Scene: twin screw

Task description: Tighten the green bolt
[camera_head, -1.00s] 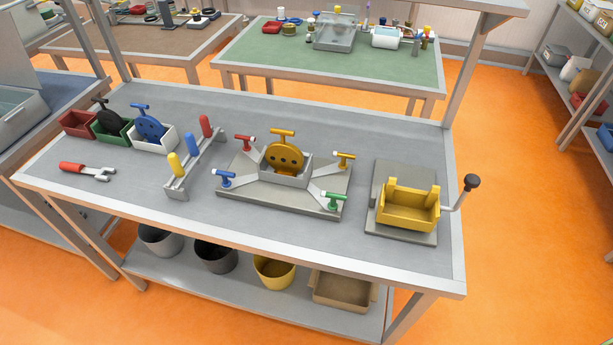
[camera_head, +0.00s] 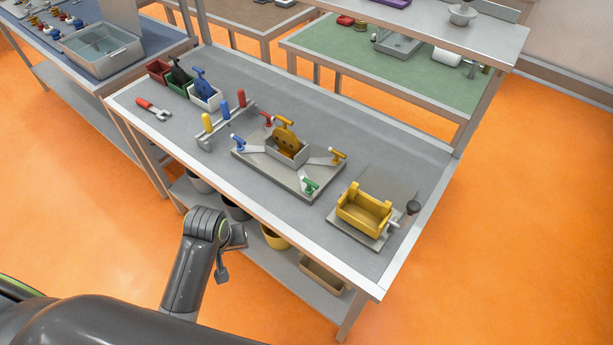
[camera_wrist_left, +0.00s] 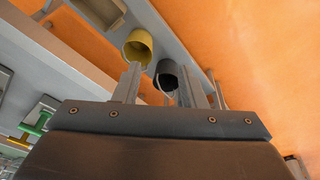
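The green bolt (camera_head: 310,185) has a T-shaped handle and sits at the front right corner of a grey fixture plate (camera_head: 258,163) on the workbench. A green handle (camera_wrist_left: 36,124) that looks like it shows at the left edge of the left wrist view. A yellow disc (camera_head: 287,142) stands in the fixture's middle block, with yellow, red and blue bolts around it. My left gripper (camera_wrist_left: 160,78) has its two fingers apart with nothing between them. It is in front of the bench, clear of the green bolt. My right gripper is out of view.
A yellow box with a crank (camera_head: 366,212) stands right of the fixture. A rack with coloured handles (camera_head: 222,125), a red-handled fork tool (camera_head: 153,109) and small bins (camera_head: 205,97) are to the left. Bins sit on the lower shelf. The bench's front edge (camera_head: 240,212) lies between arm and fixture.

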